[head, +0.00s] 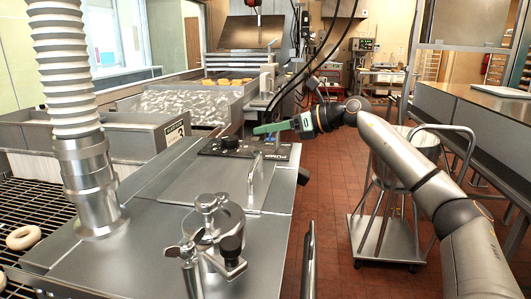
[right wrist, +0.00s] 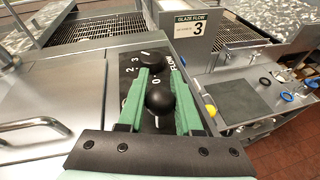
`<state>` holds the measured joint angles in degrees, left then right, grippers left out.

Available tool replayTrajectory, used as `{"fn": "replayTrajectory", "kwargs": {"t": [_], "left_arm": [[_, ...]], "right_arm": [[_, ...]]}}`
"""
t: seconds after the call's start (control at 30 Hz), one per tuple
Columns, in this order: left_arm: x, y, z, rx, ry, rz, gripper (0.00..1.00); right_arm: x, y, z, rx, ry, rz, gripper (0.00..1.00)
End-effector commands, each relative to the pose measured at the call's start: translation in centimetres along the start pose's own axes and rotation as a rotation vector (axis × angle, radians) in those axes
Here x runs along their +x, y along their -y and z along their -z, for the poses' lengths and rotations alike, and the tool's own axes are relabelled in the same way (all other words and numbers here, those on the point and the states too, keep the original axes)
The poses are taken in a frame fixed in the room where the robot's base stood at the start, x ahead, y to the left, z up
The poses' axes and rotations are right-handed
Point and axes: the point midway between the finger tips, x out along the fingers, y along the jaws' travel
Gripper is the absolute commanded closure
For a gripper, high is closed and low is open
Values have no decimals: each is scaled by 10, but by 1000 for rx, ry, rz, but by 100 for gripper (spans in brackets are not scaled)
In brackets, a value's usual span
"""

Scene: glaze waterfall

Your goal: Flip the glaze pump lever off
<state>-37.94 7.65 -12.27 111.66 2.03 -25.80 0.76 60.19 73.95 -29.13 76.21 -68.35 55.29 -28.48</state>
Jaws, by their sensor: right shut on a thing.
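The glaze pump lever's black ball knob (right wrist: 160,98) sits between the two green fingers of my right gripper (right wrist: 160,103) in the right wrist view. The gripper is shut on it. The black control panel (right wrist: 131,62) under it carries a FLOW label and printed numbers. In the head view my right gripper (head: 262,129) reaches in from the right over the panel (head: 212,149), which has a PUMP label at its right end. There the fingers hide the lever's knob. The lever's shaft is not clear in either view. My left gripper is not in view.
A round black flow knob (right wrist: 177,60) stands beyond the lever. A sign (right wrist: 194,28) reads GLAZE FLOW 3. In the head view a metal clamp-like fitting (head: 213,236) stands on the near cabinet top. A wheeled cart (head: 385,250) stands to the right on the tiled floor.

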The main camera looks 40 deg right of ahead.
Motion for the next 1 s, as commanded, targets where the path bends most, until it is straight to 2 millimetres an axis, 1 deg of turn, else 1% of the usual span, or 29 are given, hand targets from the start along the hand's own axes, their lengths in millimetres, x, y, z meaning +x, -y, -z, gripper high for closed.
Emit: {"fn": "replayTrajectory", "kwargs": {"t": [0.03, 0.2, 0.3, 0.6, 1.0], "left_arm": [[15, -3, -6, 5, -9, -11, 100], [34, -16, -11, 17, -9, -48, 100], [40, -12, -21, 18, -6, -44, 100], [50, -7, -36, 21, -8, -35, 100], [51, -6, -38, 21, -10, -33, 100]], "right_arm": [[0, 2, 10, 8, 41, -5, 100], [-7, 4, 8, 34, 164, -27, 100], [-11, 4, 6, 47, 225, -39, 100], [-19, 5, 2, 73, 341, -60, 100], [-22, 5, -1, 80, 374, -67, 100]]}}
